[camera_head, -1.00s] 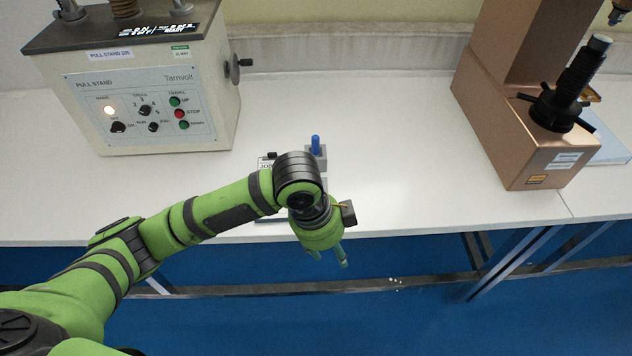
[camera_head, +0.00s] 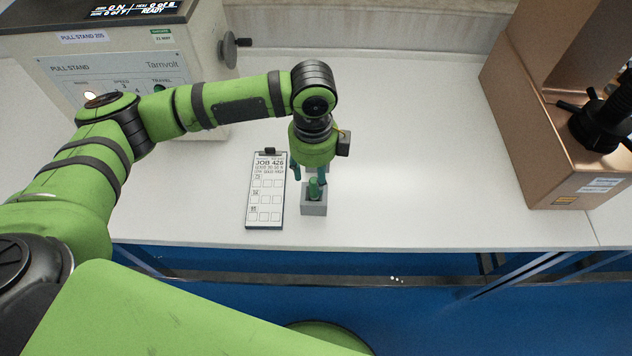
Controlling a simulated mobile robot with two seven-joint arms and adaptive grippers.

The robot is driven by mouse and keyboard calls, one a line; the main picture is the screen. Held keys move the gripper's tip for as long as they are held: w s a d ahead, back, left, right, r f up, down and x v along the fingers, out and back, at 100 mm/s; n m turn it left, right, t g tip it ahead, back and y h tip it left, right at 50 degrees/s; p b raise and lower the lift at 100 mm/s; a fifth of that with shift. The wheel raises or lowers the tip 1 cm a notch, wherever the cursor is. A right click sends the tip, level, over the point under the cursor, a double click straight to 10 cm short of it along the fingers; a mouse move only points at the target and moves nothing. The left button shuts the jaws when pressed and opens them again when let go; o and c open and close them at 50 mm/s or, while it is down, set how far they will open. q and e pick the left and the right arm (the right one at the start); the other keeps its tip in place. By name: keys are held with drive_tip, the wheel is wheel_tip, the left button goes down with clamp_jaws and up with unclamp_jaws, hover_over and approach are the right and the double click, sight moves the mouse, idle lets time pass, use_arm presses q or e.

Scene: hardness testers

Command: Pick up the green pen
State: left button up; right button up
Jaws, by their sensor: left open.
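The green pen (camera_head: 314,188) stands upright in a small grey block holder (camera_head: 313,206) near the front edge of the bench. Only its upper part shows above the block. My left gripper (camera_head: 309,174) points down just behind and above the pen, with its fingers apart and nothing between them that I can make out. Whether the fingers straddle the pen is hard to tell from this angle. My right gripper is not in view.
A pull stand tester (camera_head: 120,60) is at left, a copper-coloured machine (camera_head: 560,160) at right. The bench (camera_head: 420,150) between is clear.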

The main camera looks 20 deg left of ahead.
sight(314, 180)
use_arm(q)
wheel_tip(314, 180, down, 4)
drive_tip(key=shift+r+p, duration=0.2)
drive_tip(key=shift+p, duration=0.25)
drive_tip(key=shift+w+f, duration=0.1)
drive_tip(key=shift+f, duration=0.45)
clamp_jaws()
drive_tip(key=shift+r, duration=0.4)
wheel_tip(314, 180, up, 4)
drive_tip(key=shift+d+f+b, duration=0.1)
drive_tip(key=shift+f+b, duration=0.1)
drive_tip(key=shift+b, duration=0.35)
drive_tip(key=s+d+r+b, duration=0.1)
drive_tip(key=s+d+r, duration=0.5)
drive_tip(key=s, duration=0.3)
drive_tip(key=shift+s+d+r, duration=0.15)
drive_tip(key=shift+d+r, duration=0.25)
drive_tip(key=shift+d, duration=0.05)
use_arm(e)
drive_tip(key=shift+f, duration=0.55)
